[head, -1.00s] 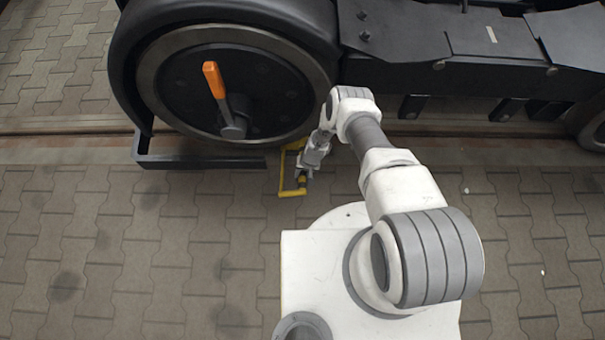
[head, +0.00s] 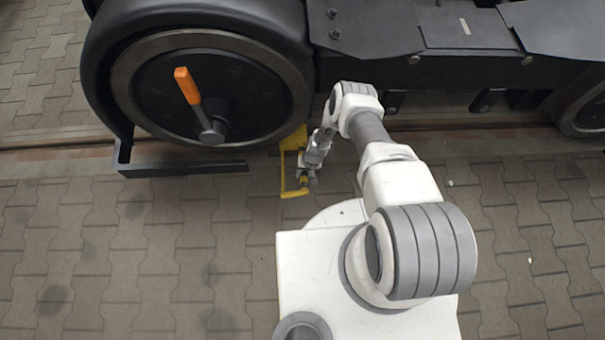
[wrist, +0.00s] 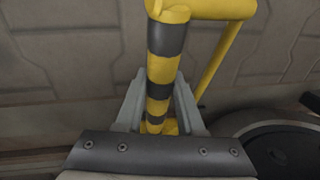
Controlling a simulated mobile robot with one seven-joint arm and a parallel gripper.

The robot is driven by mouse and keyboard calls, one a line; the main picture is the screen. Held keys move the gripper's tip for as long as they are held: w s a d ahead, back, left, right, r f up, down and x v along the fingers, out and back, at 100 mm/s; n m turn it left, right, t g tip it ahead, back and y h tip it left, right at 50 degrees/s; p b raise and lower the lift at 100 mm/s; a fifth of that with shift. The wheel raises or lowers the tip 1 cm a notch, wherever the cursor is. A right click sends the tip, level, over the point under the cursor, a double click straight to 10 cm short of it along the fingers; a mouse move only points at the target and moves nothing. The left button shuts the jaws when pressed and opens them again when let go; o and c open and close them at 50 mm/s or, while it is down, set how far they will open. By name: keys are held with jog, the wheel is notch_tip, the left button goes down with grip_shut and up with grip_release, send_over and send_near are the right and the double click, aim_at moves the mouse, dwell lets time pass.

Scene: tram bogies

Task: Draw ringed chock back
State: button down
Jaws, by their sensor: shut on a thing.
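The yellow chock (head: 296,137) is on the ground by the lower right of the large wheel (head: 133,88) in the head view. Its yellow handle frame (head: 283,172) reaches toward me. My gripper (head: 307,179) is shut on the handle's bar, which is banded in black and yellow. In the wrist view, the striped bar (wrist: 165,68) runs between the two fingers of my gripper (wrist: 158,108), and a plain yellow bar (wrist: 218,62) runs beside it. The wedge's contact with the wheel is unclear, partly hidden by my arm.
A black bracket (head: 185,169) juts out low in front of the wheel. An orange-handled lever (head: 187,86) stands out from the wheel hub. The dark bogie frame (head: 370,65) hangs above my arm. A rail (head: 50,138) runs along the wheels. The paving (head: 120,260) at front left is clear.

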jog(key=shift+d, duration=0.3)
jog(key=c, duration=0.5)
grip_release()
jog(key=d+r+p, duration=0.1)
jog(key=r+p, duration=0.1)
jog(key=r, duration=0.3)
jog(key=d+r+p, duration=0.1)
jog(key=r+p, duration=0.2)
jog(key=r, duration=0.3)
jog(key=d+r+p, duration=0.1)
jog(key=r+p, duration=0.1)
jog(key=r, duration=0.4)
jog(key=shift+s+d+p, duration=0.1)
jog(key=shift+s+p, duration=0.05)
jog(key=shift+p, duration=0.15)
jog(key=shift+s, duration=0.1)
